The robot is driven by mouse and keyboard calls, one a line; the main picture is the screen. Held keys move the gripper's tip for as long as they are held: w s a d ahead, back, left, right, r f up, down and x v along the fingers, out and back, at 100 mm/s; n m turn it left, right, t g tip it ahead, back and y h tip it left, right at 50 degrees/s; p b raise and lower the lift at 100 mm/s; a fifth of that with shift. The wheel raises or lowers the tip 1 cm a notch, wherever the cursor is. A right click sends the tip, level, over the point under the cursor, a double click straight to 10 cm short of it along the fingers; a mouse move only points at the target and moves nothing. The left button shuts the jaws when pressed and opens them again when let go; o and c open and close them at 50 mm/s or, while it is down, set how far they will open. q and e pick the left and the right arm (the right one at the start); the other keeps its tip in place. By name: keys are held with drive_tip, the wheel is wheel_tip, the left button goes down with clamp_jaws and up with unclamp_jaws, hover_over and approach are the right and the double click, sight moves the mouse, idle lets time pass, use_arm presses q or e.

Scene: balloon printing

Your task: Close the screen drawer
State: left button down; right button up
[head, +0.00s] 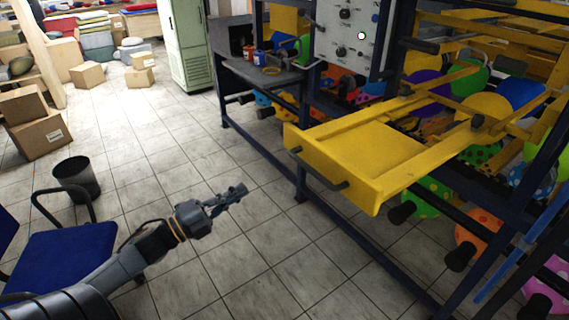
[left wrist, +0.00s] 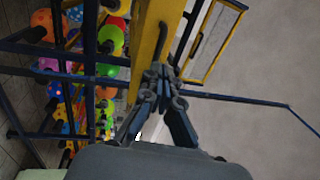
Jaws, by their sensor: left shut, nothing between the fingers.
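The yellow screen drawer (head: 370,155) sticks out from the dark blue frame of the printing machine in the head view. Its front panel carries dark handles (head: 325,181). My left gripper (head: 238,192) is shut and empty, in the open air to the left of the drawer front and apart from it in the head view. In the left wrist view, the shut fingers (left wrist: 160,75) appear in front of a yellow beam (left wrist: 150,45); I cannot tell whether they touch it. My right gripper is not in view.
A blue chair (head: 60,245) and a black bin (head: 77,178) stand at the left. Cardboard boxes (head: 40,135) lie further back. Colourful balloons (head: 485,110) hang in the machine. The tiled floor before the drawer is clear.

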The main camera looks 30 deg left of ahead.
use_arm(q)
drive_tip(key=p, duration=0.4)
approach(293, 158)
drive_tip(key=x, duration=0.5)
drive_tip(key=shift+w+r, duration=0.1)
drive_tip(key=shift+w, duration=0.15)
drive_tip(key=shift+w+d, duration=0.25)
drive_tip(key=shift+w, duration=0.4)
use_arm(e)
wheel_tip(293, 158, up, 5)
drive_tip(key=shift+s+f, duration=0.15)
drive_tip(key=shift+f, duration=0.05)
use_arm(q)
drive_tip(key=shift+d, duration=0.1)
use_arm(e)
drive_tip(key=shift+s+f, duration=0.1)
